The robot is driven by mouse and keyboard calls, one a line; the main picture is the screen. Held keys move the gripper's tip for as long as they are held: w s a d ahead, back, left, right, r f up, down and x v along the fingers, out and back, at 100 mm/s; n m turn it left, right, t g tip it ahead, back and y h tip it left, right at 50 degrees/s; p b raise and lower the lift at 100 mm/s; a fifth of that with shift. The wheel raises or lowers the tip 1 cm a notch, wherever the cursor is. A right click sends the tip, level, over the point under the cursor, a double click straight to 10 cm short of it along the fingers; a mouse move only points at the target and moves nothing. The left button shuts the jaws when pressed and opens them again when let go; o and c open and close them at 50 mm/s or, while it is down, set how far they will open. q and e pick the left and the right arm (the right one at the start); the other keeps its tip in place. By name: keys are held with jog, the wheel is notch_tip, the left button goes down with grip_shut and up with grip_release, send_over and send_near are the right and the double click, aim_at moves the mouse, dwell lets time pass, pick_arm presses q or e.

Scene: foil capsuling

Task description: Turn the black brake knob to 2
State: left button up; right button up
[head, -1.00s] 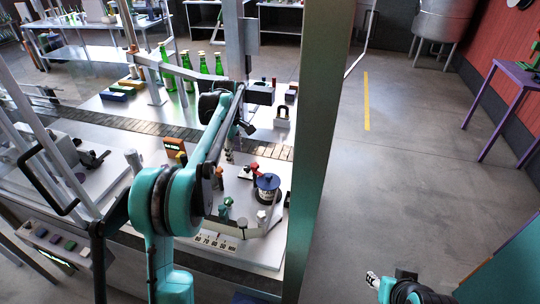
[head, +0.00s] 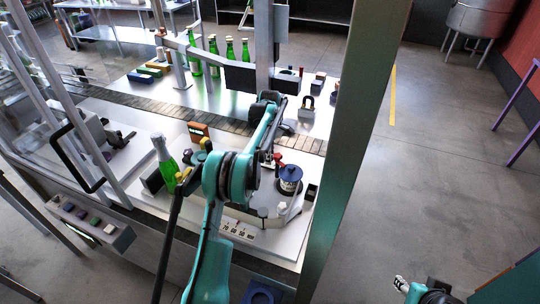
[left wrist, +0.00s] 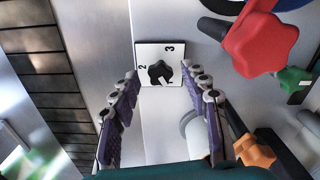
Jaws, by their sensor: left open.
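The black brake knob (left wrist: 159,72) sits on a square white plate (left wrist: 148,52) in the left wrist view. The numeral 2 is at the plate's left and 3 at its upper right; a white mark shows at the knob's lower right. I cannot tell which numeral the knob points to. My left gripper (left wrist: 160,74) is open, its purple fingers on either side of the knob in the picture; contact is not clear. In the head view my left gripper (head: 268,158) is low over the bench, and the knob is not discernible. My right gripper (head: 401,284) is at the lower right, away from the bench.
A red star knob (left wrist: 265,45), a green knob (left wrist: 292,78) and an orange knob (left wrist: 254,150) lie close right of the fingers. A dark blue-topped round part (head: 290,176) stands right of the gripper. A green bottle (head: 166,165) stands left; a steel post (head: 352,130) rises right.

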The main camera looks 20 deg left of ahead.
pick_arm(q)
jog(key=shift+f, duration=0.1)
grip_shut()
